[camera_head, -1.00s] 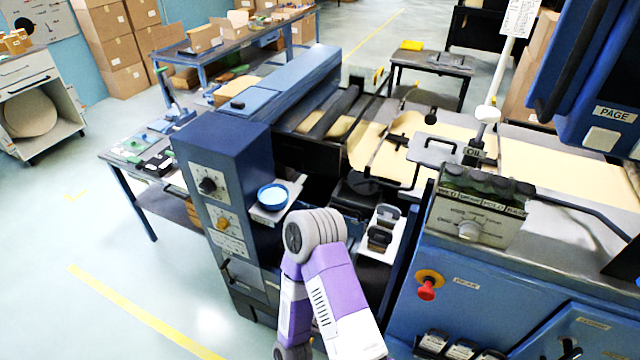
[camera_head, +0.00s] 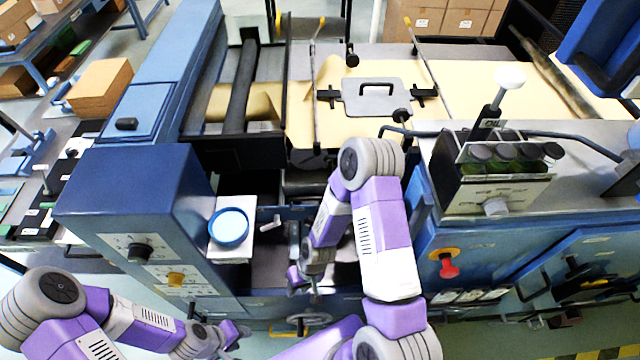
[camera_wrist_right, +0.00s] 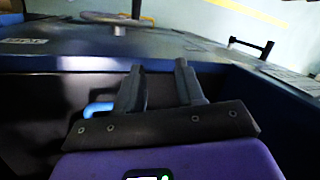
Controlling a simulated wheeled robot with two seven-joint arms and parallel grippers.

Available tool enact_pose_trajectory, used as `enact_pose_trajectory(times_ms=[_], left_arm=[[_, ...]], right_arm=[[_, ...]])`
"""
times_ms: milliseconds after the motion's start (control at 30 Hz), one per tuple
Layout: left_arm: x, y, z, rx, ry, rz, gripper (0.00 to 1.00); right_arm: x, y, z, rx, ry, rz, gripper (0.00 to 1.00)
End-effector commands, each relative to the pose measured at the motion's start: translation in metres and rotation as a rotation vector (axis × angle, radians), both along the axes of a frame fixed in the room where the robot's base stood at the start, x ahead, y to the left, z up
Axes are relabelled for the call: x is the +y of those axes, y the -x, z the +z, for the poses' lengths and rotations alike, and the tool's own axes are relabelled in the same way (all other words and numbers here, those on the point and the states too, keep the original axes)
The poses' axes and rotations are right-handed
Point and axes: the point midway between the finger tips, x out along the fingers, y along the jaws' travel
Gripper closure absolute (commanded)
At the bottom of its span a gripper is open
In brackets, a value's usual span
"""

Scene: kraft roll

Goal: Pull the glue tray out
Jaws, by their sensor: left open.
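My right gripper (camera_wrist_right: 160,68) shows two dark fingers standing apart with nothing between them. In the head view my right arm bends down into the dark bay (camera_head: 270,262) between the blue cabinet and the right-hand machine panel, and hides part of it. A light blue bar (camera_wrist_right: 98,108) lies left of the right fingers in the wrist view; I cannot tell whether it belongs to the glue tray. I cannot make out the glue tray for sure in either view. My left gripper (camera_head: 238,332) is open and empty, low in front of the blue cabinet.
The blue cabinet (camera_head: 130,190) stands left of the bay. A light-blue dish (camera_head: 229,227) sits on its side shelf. A handwheel (camera_head: 303,320) is at the front. A rack of jars (camera_head: 505,165) and a red button (camera_head: 449,268) are on the right.

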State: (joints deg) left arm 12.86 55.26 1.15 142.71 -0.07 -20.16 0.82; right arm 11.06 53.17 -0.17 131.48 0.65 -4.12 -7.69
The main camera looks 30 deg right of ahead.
Motion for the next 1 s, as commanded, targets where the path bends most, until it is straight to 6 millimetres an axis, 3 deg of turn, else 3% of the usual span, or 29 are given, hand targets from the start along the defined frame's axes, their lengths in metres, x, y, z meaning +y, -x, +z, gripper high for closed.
enact_pose_trajectory(times_ms=[33, 200, 400, 533, 700, 867, 1000], left_arm=[[0.000, 0.000, 0.001, 0.001, -0.001, 0.001, 0.57], [0.000, 0.000, 0.002, 0.001, -0.001, 0.001, 0.57], [0.000, 0.000, 0.003, 0.001, -0.001, 0.001, 0.57], [0.000, 0.000, -0.001, 0.000, 0.000, 0.001, 0.57], [0.000, 0.000, -0.028, 0.000, 0.000, 0.001, 0.57], [0.000, 0.000, -0.038, 0.000, 0.000, 0.001, 0.57], [0.000, 0.000, -0.040, 0.000, 0.000, 0.001, 0.57]], right_arm=[[-0.008, -0.027, 0.006, -0.019, 0.005, 0.053, 0.62], [-0.037, -0.099, 0.046, -0.035, -0.002, 0.271, 0.62], [-0.069, -0.157, 0.123, -0.053, -0.040, 0.509, 0.62], [-0.087, -0.179, 0.171, -0.074, -0.055, 0.660, 0.62], [-0.124, -0.200, 0.201, -0.118, 0.047, 0.983, 0.62], [-0.146, -0.206, 0.222, -0.116, 0.109, 1.151, 0.62], [-0.150, -0.205, 0.219, -0.110, 0.119, 1.188, 0.62]])
